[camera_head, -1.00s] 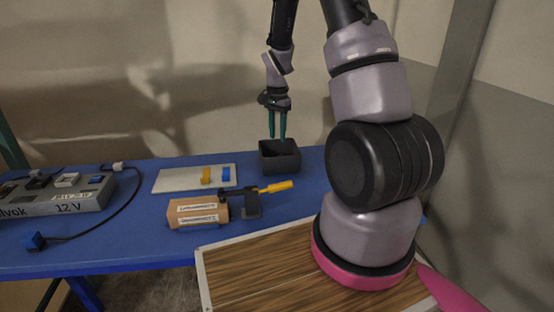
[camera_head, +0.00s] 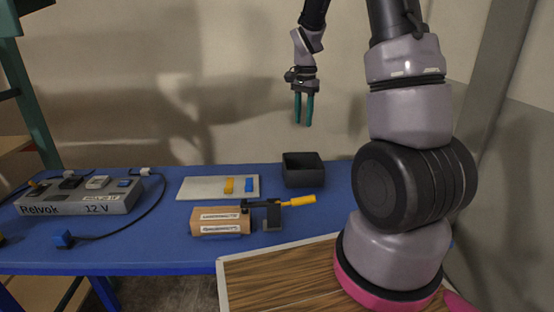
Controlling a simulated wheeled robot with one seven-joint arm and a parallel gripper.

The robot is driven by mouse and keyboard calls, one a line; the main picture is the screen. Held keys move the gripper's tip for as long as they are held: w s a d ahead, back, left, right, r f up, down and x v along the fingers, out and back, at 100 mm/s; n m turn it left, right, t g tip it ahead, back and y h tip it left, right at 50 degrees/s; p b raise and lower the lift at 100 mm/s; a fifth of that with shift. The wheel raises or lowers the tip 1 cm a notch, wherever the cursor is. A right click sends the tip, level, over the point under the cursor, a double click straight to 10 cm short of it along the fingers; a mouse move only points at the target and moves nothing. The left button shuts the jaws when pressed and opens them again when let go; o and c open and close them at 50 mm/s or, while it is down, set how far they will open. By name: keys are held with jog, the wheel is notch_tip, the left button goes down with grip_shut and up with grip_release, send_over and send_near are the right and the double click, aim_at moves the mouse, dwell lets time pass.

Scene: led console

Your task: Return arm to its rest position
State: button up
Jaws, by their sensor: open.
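My gripper (camera_head: 303,123) hangs from my arm with its two teal fingers pointing down. It is open and nothing shows between the fingers. It is in the air above the back of the blue table (camera_head: 335,215), over the area of the dark open box (camera_head: 303,171), and apart from it. My arm rises at the right of the view and bends over to the gripper. The upper part of the arm is cut off by the top edge.
A grey console (camera_head: 80,204) marked 12 V stands at the left, with a cable to a blue plug (camera_head: 63,239). A white board (camera_head: 205,187) holds yellow and blue pieces. A brown labelled block (camera_head: 220,221) stands beside a yellow-handled clamp (camera_head: 298,201). A wall rises behind.

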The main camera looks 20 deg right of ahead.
jog(key=shift+r, duration=0.1)
jog(key=s+a+r+n+t+y, duration=0.1)
jog(key=s+a+r+n+t, duration=0.1)
jog(key=s+r, duration=0.4)
jog(key=s+a+r+n+t, duration=0.1)
jog(key=s+r, duration=0.3)
jog(key=r, duration=0.4)
jog(key=s+a+r+n+t, duration=0.1)
jog(key=s+r+n+t, duration=0.1)
jog(key=s, duration=0.5)
jog(key=s+a+r+n+t+y, duration=0.1)
jog(key=s+a+r+n+t, duration=0.1)
jog(key=s+r, duration=0.2)
jog(key=s, duration=0.3)
jog(key=shift+a+r+n, duration=0.2)
jog(key=shift+a+n, duration=0.1)
